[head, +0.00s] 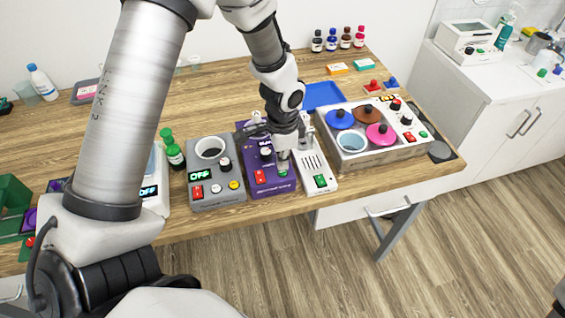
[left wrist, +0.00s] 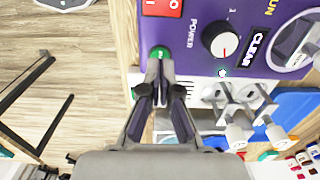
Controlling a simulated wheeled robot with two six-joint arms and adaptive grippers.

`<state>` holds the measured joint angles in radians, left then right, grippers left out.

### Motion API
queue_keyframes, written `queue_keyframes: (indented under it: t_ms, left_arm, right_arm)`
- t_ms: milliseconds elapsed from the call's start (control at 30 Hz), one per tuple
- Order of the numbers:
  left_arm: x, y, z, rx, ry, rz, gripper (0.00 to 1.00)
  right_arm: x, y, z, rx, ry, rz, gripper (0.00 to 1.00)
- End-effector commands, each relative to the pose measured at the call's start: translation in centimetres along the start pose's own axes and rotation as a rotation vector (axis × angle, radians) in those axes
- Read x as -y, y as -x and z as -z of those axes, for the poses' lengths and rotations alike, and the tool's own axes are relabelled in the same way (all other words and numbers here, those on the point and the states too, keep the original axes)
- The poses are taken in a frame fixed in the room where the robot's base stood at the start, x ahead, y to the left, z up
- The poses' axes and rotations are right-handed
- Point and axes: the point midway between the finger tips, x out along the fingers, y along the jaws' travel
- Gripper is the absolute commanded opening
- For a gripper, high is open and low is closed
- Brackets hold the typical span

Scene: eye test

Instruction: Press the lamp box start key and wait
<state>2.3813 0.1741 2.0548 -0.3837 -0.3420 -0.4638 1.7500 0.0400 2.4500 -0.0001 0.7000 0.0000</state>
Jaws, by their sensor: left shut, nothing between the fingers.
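A purple box (head: 257,187) stands near the table's front edge; I cannot read a lamp box name on it. The box face (left wrist: 195,66) also bears a CLEAR label and a small pale green light (left wrist: 222,72). My left gripper (head: 283,160) is shut and empty over the front right of the box. In the left wrist view its fingertips (left wrist: 159,65) are at the green key and overlap its lower edge; I cannot tell whether they touch it. My right gripper is not in view.
A grey box (head: 207,197) with an OFF display stands close left. A white slotted box (head: 313,157) stands close right, then a tray unit (head: 384,158) with coloured lids. A blue tray (head: 322,95) lies behind. Wooden table (head: 215,100) is open at the back.

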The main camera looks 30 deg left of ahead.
Motion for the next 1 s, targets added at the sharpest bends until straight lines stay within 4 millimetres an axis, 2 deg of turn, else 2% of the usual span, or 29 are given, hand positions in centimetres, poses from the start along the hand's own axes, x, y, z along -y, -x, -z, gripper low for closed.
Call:
queue_keyframes:
  t_ms: [1000]
  left_arm:
    - [0.0,-1.6,0.0,0.000,0.000,0.000,0.00]
  right_arm:
    - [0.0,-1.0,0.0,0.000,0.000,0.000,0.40]
